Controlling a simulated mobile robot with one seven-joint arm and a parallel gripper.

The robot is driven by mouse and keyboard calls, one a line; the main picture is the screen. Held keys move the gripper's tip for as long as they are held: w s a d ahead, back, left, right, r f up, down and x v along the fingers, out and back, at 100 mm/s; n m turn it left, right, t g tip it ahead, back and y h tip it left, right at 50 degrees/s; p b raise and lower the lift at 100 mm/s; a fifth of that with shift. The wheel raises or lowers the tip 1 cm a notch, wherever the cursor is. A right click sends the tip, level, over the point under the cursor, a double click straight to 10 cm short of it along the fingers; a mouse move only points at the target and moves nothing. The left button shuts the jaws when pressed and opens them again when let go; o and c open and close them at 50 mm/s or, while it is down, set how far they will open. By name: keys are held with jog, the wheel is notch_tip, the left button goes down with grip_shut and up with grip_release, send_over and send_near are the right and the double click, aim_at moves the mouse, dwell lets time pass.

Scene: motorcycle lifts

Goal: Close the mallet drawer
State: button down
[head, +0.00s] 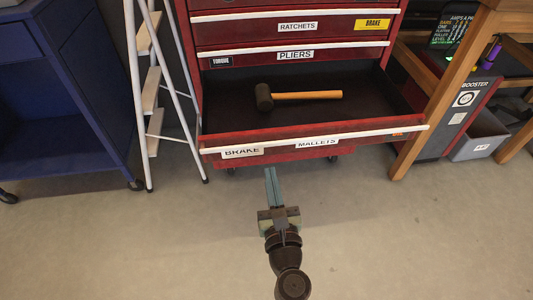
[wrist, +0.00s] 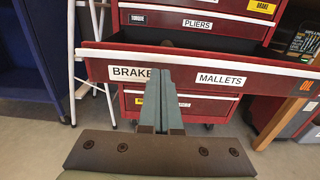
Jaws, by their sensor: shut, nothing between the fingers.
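The mallet drawer (head: 312,145) of a red tool chest is pulled open, with labels reading BRAKE and MALLETS on its front. A mallet with a dark head and wooden handle (head: 307,95) lies inside on the dark drawer floor. The drawer front also shows in the wrist view (wrist: 205,73), spanning the picture. My gripper (head: 270,170) is shut and empty, low in front of the drawer front and near its middle. In the wrist view its fingertips (wrist: 161,75) overlap the front between the two labels. I cannot tell whether they touch it.
Shut drawers labelled PLIERS (head: 296,55) and RATCHETS (head: 297,27) are above. A white stepladder (head: 140,90) and a blue cabinet (head: 65,100) stand left. A wooden bench (head: 440,95) and grey bin (head: 480,137) stand right. The floor in front is clear.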

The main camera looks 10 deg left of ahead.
aim_at(264, 144)
jog(key=b+x, duration=0.1)
jog(key=x, duration=0.6)
dwell(0.3)
